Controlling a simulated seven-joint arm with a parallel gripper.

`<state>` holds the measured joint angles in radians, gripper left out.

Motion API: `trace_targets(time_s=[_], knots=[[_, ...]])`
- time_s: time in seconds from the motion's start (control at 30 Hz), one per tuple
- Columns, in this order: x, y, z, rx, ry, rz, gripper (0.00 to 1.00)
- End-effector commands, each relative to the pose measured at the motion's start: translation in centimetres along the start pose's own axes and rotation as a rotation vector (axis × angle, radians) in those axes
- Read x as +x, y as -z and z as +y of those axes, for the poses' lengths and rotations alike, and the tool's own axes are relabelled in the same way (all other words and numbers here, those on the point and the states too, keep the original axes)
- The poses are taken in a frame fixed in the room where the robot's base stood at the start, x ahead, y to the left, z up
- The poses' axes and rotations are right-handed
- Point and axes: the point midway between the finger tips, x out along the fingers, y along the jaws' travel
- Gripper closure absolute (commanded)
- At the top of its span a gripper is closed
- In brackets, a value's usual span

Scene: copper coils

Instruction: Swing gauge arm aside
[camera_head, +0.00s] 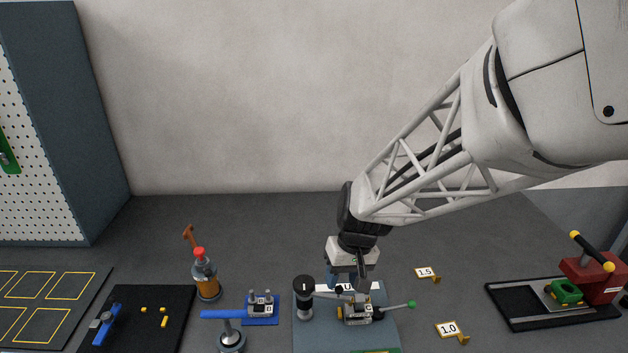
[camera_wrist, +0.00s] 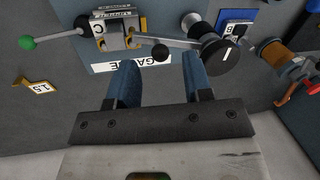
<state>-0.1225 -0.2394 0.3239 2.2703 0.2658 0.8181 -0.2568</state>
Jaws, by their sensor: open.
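The gauge stand rests on a grey-blue plate (camera_head: 318,336) with a white GAUGE label (camera_wrist: 147,60). Its black-capped post (camera_head: 303,285) is at the left in the head view, and the cap shows in the wrist view (camera_wrist: 220,57). The grey gauge arm (camera_wrist: 178,43) runs from the post to the metal block (camera_wrist: 117,29) marked C. A black ball knob (camera_wrist: 160,53) is on the arm. My gripper (camera_wrist: 160,70) is open and empty above the plate. In the wrist view, the knob appears between its blue fingertips, with gaps on both sides. My gripper (camera_head: 347,278) partly hides the label in the head view.
A green-knobbed lever (camera_head: 411,304) sticks out right of the block. A blue-based block (camera_head: 262,304), blue-handled stand (camera_head: 230,338) and orange bottle (camera_head: 206,281) stand left. Tags 1.5 (camera_head: 426,273) and 1.0 (camera_head: 449,330) and a red press (camera_head: 592,275) are right.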

Motion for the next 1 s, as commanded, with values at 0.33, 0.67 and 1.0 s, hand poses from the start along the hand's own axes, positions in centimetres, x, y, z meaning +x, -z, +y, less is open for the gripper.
trace_targets(time_s=[0.33,0.67,1.0], knots=[[2.2,0.0,0.0,-0.001,-0.001,-0.001,0.54],[2.2,0.0,0.0,0.000,0.000,-0.001,0.65],[2.2,0.0,0.0,0.000,-0.001,-0.001,1.00]])
